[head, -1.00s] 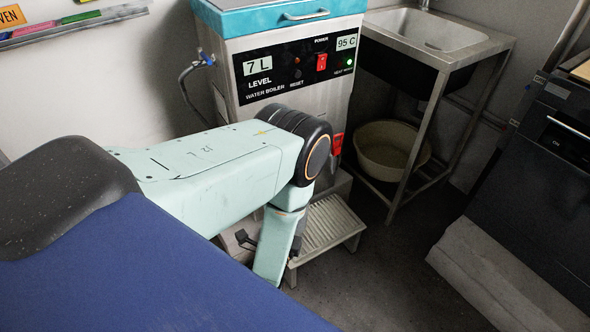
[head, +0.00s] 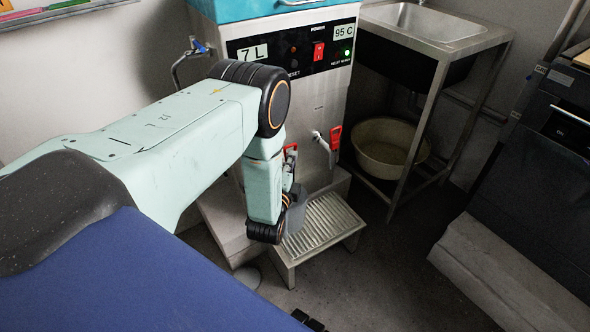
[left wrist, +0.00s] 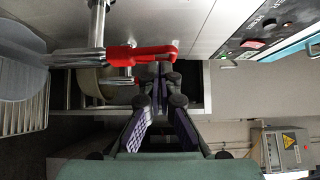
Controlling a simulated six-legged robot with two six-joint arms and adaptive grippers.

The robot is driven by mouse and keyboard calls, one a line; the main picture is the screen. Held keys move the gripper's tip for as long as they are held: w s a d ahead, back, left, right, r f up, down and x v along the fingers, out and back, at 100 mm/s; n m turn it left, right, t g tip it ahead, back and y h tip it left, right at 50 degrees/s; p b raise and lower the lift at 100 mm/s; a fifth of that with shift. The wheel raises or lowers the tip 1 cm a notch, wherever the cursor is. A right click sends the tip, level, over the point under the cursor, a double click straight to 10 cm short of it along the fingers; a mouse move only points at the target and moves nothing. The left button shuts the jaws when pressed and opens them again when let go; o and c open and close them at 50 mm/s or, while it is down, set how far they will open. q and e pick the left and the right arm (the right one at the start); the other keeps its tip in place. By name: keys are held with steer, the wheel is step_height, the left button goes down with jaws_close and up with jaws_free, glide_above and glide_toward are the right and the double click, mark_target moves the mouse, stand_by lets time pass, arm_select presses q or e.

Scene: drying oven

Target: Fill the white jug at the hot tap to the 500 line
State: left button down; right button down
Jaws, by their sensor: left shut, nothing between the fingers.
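The water boiler (head: 315,95) has two taps with red levers, a right one (head: 335,137) and a left one (head: 291,150) partly hidden by my arm. In the left wrist view the nearer red lever (left wrist: 150,54) lies just beside my left gripper (left wrist: 160,70). Its fingers are together and empty; whether they touch the lever is unclear. A grey, rounded vessel, apparently the jug (head: 298,208), stands over the drip stand behind my wrist. It also shows in the left wrist view (left wrist: 20,80), below the tap spout. Its 500 line and contents cannot be seen. My right gripper is out of view.
The slatted drip stand (head: 325,225) is on the floor before the boiler. A steel sink (head: 430,22) stands at the right, with a beige basin (head: 385,145) under it. A dark cabinet (head: 545,160) is at far right. The floor between is clear.

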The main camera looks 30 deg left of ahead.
arm_select(q)
steer(key=shift+a, duration=0.1)
stand_by(0.3)
steer(key=shift+w+r+p, duration=0.1)
steer(key=shift+r+p, duration=0.1)
steer(key=shift+p, duration=0.3)
steer(key=shift+a+g+h, duration=0.15)
steer(key=shift+g+h, duration=0.15)
steer(key=shift+n, duration=0.3)
steer(key=n+g+p, duration=0.1)
steer(key=p, duration=0.1)
steer(key=a+r+p, duration=0.1)
steer(key=p, duration=0.1)
steer(key=shift+w+a+r+n+g+h, duration=0.1)
steer(key=shift+w+a+n+g+h, duration=0.15)
steer(key=shift+w+n+g+h, duration=0.15)
steer(key=shift+w+a+f+n+g+h+p, duration=0.25)
steer(key=shift+a+n+g+h+p, duration=0.2)
steer(key=shift+p, duration=0.45)
steer(key=shift+s, duration=0.1)
stand_by(4.7)
